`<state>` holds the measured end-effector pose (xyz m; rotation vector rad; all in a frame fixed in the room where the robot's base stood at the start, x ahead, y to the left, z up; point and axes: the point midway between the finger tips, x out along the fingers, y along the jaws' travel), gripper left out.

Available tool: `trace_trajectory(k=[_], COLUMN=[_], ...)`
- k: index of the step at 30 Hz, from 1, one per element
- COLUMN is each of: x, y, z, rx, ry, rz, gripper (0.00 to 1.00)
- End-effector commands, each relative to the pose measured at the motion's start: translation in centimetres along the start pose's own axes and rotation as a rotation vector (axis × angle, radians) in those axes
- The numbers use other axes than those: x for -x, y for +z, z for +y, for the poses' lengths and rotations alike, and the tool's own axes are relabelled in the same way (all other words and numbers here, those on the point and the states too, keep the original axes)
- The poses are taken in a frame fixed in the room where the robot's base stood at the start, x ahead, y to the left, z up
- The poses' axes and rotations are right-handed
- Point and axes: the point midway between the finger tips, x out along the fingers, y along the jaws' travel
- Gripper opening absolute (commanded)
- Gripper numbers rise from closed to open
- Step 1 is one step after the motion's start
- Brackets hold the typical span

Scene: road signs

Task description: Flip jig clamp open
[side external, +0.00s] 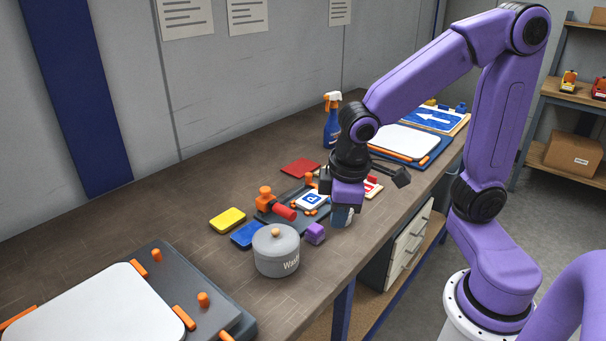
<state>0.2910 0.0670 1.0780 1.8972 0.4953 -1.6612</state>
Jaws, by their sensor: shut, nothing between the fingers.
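The jig (263,217) is a dark grey plate on the bench with orange pegs. Its clamp (265,198) is an orange block at the jig's left side, with a red cylindrical handle (284,212) pointing toward the lower right. A small blue and white sign plate (311,200) lies on the jig, right of the clamp. My gripper (342,218) points down near the bench's front edge, right of the jig and apart from the clamp handle. It is shut and empty. My wrist hides part of the jig's right side.
A grey lidded pot (276,255) and a purple cube (315,233) stand in front of the jig. Yellow (227,220), blue (248,235) and red (300,167) pieces lie around it. A spray bottle (332,122) stands behind. Larger jigs with white plates occupy both bench ends.

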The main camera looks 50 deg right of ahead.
Motion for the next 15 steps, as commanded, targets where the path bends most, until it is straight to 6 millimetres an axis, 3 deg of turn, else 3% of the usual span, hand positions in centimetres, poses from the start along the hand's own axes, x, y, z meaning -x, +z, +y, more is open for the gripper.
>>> trace_trajectory(k=[6, 15], x=[-1.9, -5.2], y=[-5.3, -10.0], z=[6.1, 16.1], rx=[-0.248, -0.573], ry=[0.115, 0.276], rz=[0.003, 0.018], gripper=[0.0, 0.0])
